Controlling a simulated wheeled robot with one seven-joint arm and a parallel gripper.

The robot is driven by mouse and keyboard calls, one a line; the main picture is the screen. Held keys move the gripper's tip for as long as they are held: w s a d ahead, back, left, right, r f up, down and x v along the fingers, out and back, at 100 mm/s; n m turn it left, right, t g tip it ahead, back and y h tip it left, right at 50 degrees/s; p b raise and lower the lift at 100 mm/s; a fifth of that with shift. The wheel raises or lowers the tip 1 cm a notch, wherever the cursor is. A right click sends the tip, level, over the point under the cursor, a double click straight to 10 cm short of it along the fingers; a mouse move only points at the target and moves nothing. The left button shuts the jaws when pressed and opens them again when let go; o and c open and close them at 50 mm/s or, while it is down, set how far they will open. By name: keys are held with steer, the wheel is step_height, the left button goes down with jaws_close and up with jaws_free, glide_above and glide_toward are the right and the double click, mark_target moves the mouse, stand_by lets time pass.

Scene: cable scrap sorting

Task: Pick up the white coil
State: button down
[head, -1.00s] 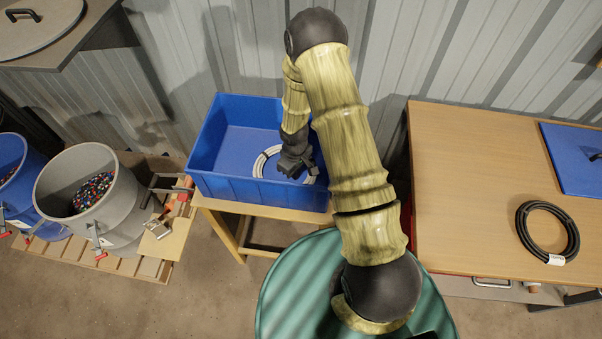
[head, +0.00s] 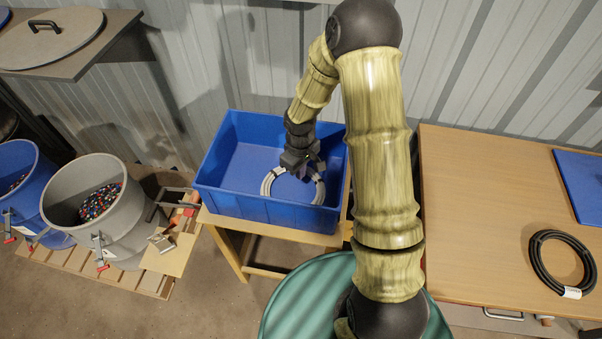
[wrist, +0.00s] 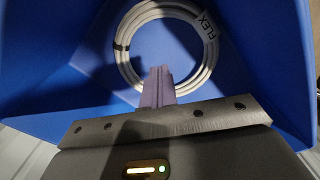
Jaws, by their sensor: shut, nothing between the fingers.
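The white coil (head: 266,184) lies in the blue bin (head: 232,201), toward its front right part. In the wrist view the coil (wrist: 124,30) shows as a ring with a label reading "FLEX" and a dark tie. My gripper (head: 305,173) is inside or just above the bin, over the coil. In the wrist view its fingers (wrist: 157,85) are together, with nothing between them. Their tips appear over the open middle of the ring, near its closest edge. I cannot tell whether they touch the coil. The gripper hides part of the coil in the head view.
The blue bin's walls surround the gripper closely. A black coil (head: 562,262) lies on the wooden table (head: 470,220) at the right, by a blue panel (head: 583,182). A grey drum (head: 75,225) with colourful bits and a blue drum (head: 20,200) stand at the left.

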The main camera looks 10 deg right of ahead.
steer(key=s+d+r+m+t, duration=0.2)
steer(key=s+d+r+m, duration=0.2)
steer(key=s+r, duration=1)
step_height(320, 180, up, 4)
steer(key=m, duration=0.3)
steer(key=shift+d+t, duration=0.2)
steer(key=shift+t, duration=0.1)
